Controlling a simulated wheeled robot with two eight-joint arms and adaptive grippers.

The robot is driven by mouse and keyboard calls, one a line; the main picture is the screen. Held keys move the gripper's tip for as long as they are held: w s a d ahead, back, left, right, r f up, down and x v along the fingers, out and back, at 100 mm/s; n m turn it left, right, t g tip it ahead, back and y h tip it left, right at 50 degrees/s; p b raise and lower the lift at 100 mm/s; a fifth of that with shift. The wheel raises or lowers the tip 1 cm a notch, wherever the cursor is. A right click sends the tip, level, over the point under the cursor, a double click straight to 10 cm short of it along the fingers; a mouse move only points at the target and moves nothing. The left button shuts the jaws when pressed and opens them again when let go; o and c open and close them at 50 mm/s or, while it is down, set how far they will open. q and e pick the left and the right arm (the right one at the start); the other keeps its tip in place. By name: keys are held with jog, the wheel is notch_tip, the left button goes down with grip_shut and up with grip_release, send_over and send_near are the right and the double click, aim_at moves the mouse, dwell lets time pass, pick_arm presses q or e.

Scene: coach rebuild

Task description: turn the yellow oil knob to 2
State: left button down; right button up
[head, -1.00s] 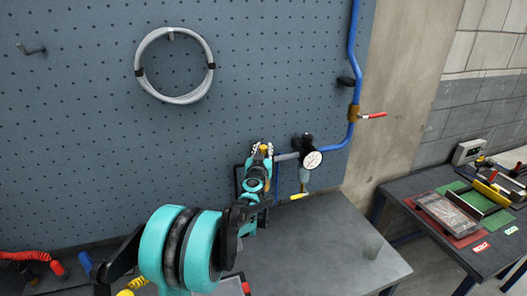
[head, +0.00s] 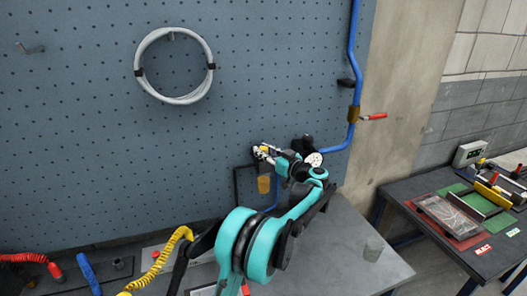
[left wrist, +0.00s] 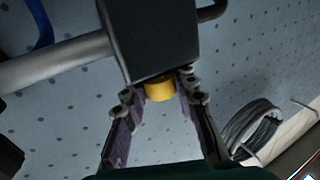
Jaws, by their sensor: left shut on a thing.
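The yellow oil knob (left wrist: 160,88) sits under a dark block (left wrist: 150,35) in the left wrist view. My left gripper (left wrist: 158,92) has its fingers on either side of the knob and is shut on it. In the head view my left gripper (head: 263,152) is at the pipe unit on the pegboard, left of the round gauge (head: 314,159). There the fingers and wrist mostly hide the knob. I cannot read any scale or number on it. My right gripper is not in view.
An amber bowl (head: 264,185) hangs below the unit. A grey pipe (left wrist: 55,62) enters the block. A blue pipe (head: 352,60) with a red-handled valve (head: 372,117) runs at the right.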

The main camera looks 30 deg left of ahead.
pick_arm(q)
jog(key=shift+n+g+y, duration=0.3)
jog(key=shift+n+g, duration=0.8)
jog(key=shift+g, duration=0.9)
jog(key=c, duration=1.2)
grip_release()
jog(key=d, duration=0.8)
jog(key=s+d, duration=0.1)
jog(key=d, duration=0.3)
jog(key=shift+r, duration=0.1)
